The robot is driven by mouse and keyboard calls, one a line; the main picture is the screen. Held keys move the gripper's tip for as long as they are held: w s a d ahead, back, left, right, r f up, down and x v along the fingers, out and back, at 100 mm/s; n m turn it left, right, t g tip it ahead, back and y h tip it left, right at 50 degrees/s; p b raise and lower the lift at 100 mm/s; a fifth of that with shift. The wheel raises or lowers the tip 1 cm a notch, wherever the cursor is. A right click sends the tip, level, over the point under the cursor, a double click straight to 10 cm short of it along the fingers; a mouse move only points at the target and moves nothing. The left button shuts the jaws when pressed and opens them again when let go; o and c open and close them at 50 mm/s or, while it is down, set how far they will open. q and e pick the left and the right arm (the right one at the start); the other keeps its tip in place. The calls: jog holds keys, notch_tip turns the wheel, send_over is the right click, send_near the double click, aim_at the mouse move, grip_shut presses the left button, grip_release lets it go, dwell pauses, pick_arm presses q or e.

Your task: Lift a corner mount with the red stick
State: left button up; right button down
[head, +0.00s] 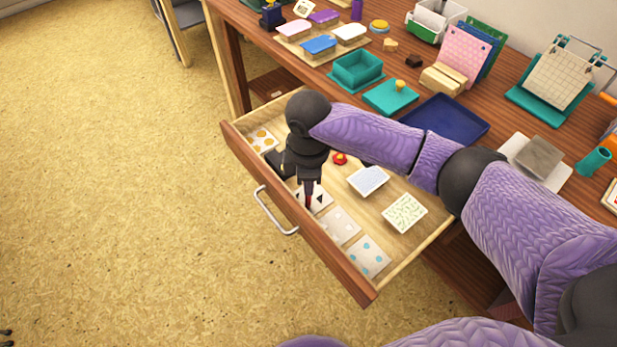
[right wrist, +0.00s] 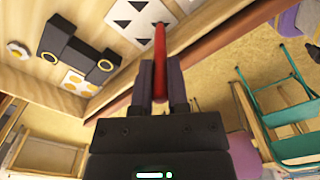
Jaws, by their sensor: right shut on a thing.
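My right gripper (head: 310,181) reaches down into the open drawer from above. It is shut on the red stick (right wrist: 160,48), which shows between its fingers in the right wrist view. In the head view, the stick's lower part (head: 309,203) stands over a white card with black triangular corner mounts (head: 321,198). The same card (right wrist: 131,18) shows beside the stick's far end in the right wrist view. I cannot tell whether the tip touches a mount. My left gripper is not in view.
The drawer's wooden front (head: 330,249) is close beside the gripper. Inside lie dotted cards (head: 367,258), a pale blue block (head: 368,180), a green-speckled block (head: 405,213), a small red item (head: 339,158) and a black item with rings (right wrist: 73,48). The desk above is crowded.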

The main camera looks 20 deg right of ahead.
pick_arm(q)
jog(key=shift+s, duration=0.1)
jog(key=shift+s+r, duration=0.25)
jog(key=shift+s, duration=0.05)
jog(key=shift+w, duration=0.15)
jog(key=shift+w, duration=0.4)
pick_arm(e)
jog(key=shift+f, duration=0.1)
notch_tip(320, 180, up, 7)
jog(key=p, duration=0.7)
jog(key=shift+f, duration=0.15)
jog(key=shift+r+p, duration=0.3)
jog(key=shift+p, duration=0.25)
jog(key=shift+f, duration=0.1)
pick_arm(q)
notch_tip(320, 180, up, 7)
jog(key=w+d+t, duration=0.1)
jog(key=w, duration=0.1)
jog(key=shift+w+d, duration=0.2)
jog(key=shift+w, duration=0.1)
